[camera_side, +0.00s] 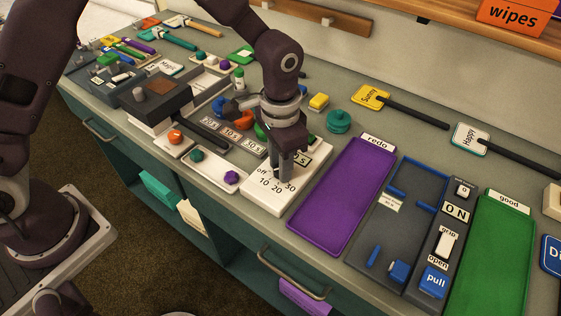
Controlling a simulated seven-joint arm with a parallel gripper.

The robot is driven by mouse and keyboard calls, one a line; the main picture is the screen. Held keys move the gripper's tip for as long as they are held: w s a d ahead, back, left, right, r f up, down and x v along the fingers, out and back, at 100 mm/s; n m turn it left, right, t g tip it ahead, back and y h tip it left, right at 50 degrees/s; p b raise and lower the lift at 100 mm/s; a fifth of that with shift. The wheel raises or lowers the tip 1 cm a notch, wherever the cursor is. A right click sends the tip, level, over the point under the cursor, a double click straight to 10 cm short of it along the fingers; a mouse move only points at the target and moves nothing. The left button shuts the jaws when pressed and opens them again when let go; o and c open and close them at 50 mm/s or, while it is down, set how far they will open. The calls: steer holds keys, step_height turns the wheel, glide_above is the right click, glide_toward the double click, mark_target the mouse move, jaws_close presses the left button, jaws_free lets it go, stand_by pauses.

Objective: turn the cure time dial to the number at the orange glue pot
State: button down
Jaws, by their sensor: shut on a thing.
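The cure time dial's white box (262,191) stands at the bench's front edge, marked off, 10, 20 and 30. My gripper (279,172) points down over it, its fingers shut around the dial knob. The knob is mostly hidden by the fingers, and I cannot tell which mark it points to.
A purple redo tray (343,197) lies just right of the dial box. Beyond it are a grey panel with blue rails (405,215) and a green good tray (492,255). A dark clamp-like block (156,98) and small knobs crowd the left. A teal pot (339,121) stands behind.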

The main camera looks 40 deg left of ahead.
steer(key=shift+n, duration=0.9)
steer(key=c, duration=1.1)
jaws_free()
step_height(320, 180, up, 7)
steer(key=shift+r, duration=0.1)
